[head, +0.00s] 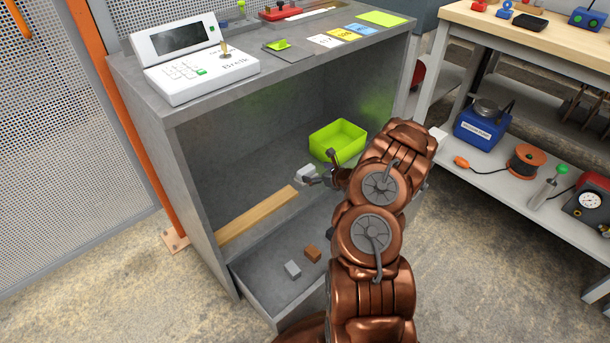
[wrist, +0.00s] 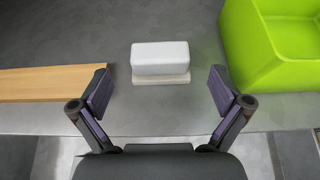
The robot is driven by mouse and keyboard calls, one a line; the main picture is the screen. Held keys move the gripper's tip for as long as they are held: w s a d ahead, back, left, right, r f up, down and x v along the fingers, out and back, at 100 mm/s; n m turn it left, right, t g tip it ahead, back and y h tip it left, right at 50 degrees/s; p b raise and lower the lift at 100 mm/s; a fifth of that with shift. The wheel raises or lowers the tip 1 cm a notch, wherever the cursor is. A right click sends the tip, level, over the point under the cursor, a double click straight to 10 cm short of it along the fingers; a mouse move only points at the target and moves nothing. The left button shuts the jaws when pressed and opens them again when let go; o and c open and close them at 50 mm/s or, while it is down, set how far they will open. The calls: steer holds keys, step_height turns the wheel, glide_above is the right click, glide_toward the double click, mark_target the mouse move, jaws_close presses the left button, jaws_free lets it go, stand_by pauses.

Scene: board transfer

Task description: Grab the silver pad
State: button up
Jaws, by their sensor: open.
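A pale silver-white block (wrist: 160,57), which looks like the silver pad, rests on a thin light base on the grey shelf inside the cabinet. It also shows in the head view (head: 306,173), just beyond my gripper's fingers. My gripper (wrist: 160,92) is open and empty, one finger to each side of the block and a little short of it, with gaps on both sides. In the head view my gripper (head: 319,169) reaches into the cabinet from the right. A smaller grey block (head: 292,269) lies in the open drawer beside a brown block (head: 312,253).
A green bin (head: 338,140) stands to the right of the block, close by. A wooden board (head: 257,216) lies to the left on the shelf. The cabinet top (head: 240,95) overhangs the shelf. The open drawer (head: 272,292) lies below. A workbench (head: 520,42) stands at right.

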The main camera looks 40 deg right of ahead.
mark_target(307, 169)
steer(key=shift+b+x, duration=0.6)
steer(key=shift+x, duration=1.65)
steer(key=shift+w+r, duration=0.1)
steer(key=shift+r, duration=0.05)
steer(key=c, duration=1.1)
steer(key=shift+c, duration=0.2)
